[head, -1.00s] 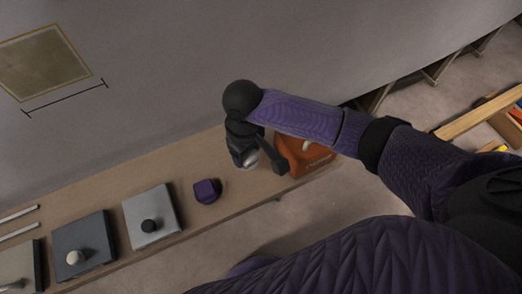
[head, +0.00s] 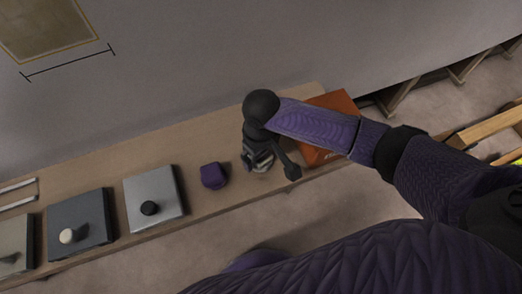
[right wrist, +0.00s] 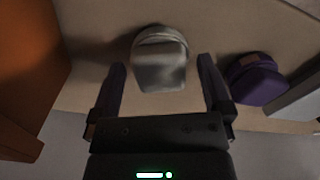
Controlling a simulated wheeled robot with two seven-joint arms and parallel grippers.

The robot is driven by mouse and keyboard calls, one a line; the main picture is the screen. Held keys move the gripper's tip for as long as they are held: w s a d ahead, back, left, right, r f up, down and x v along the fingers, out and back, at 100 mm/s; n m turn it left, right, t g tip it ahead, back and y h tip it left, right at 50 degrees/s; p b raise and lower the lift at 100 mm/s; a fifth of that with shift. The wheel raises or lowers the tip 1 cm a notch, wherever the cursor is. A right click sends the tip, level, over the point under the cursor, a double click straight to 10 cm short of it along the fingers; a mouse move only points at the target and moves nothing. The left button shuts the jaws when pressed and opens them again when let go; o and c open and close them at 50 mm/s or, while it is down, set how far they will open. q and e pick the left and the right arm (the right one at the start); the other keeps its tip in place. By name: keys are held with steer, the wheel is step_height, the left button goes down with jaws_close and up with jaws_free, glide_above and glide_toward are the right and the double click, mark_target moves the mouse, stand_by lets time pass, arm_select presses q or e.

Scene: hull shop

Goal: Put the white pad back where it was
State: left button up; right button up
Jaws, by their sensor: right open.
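The white pad (right wrist: 160,62), pale grey-white with a rounded end, lies on the bench in the right wrist view. My right gripper (right wrist: 162,72) is open, with one finger on each side of the pad and a visible gap to each. I cannot tell whether the fingers reach down to the pad's height. In the head view my right gripper (head: 258,160) is over the bench between the purple pad and the orange box, and it mostly hides the white pad. My left gripper is not in view.
On the bench (head: 110,165), a purple pad (head: 214,175) sits close left of the gripper. Further left are a light grey panel (head: 168,185) and a dark panel (head: 88,215), both with knobs. An orange box (head: 338,102) stands to the right. The wall rises behind.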

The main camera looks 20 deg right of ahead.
arm_select(q)
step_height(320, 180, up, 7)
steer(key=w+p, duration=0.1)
steer(key=p, duration=0.6)
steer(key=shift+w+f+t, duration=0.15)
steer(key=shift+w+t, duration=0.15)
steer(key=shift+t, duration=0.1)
arm_select(e)
step_height(320, 180, up, 12)
steer(key=shift+s, duration=0.1)
